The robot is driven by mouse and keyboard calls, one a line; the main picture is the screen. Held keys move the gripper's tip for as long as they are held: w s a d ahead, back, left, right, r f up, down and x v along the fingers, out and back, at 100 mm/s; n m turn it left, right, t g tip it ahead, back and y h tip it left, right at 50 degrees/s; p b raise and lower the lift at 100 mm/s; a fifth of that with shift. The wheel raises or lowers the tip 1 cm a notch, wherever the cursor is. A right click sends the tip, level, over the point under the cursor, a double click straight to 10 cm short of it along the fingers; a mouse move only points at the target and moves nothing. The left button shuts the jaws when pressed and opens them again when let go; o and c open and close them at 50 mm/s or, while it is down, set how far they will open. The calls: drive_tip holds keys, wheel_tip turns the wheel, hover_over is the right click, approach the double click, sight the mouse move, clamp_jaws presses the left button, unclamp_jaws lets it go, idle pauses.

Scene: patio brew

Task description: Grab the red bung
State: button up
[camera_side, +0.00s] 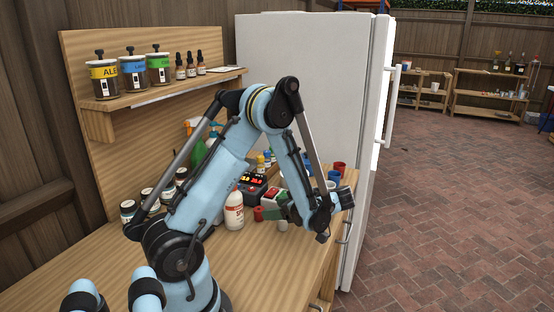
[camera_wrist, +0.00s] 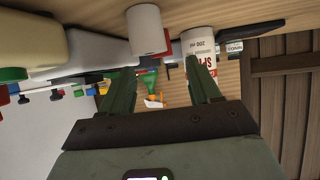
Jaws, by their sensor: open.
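A small red piece, which looks like the red bung (camera_side: 258,213), stands on the wooden bench just right of the white bottle with red lettering (camera_side: 234,212). In the wrist view a red patch (camera_wrist: 166,44) shows at the edge of a white cylinder (camera_wrist: 145,28), ahead of my fingers; I cannot tell whether it is the same bung.
The white lettered bottle also shows in the wrist view (camera_wrist: 201,44), close beyond the right finger. A box with a lit red display (camera_side: 252,184) and coloured cups (camera_side: 337,168) stand behind. Jars line the bench's left side. The front of the bench (camera_side: 265,265) is clear.

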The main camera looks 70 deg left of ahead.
sight(259, 209)
drive_tip(key=x, duration=0.5)
drive_tip(key=shift+s+r, duration=0.2)
drive_tip(key=shift+r, duration=0.05)
drive_tip(key=c, duration=1.1)
drive_tip(key=shift+r, duration=0.1)
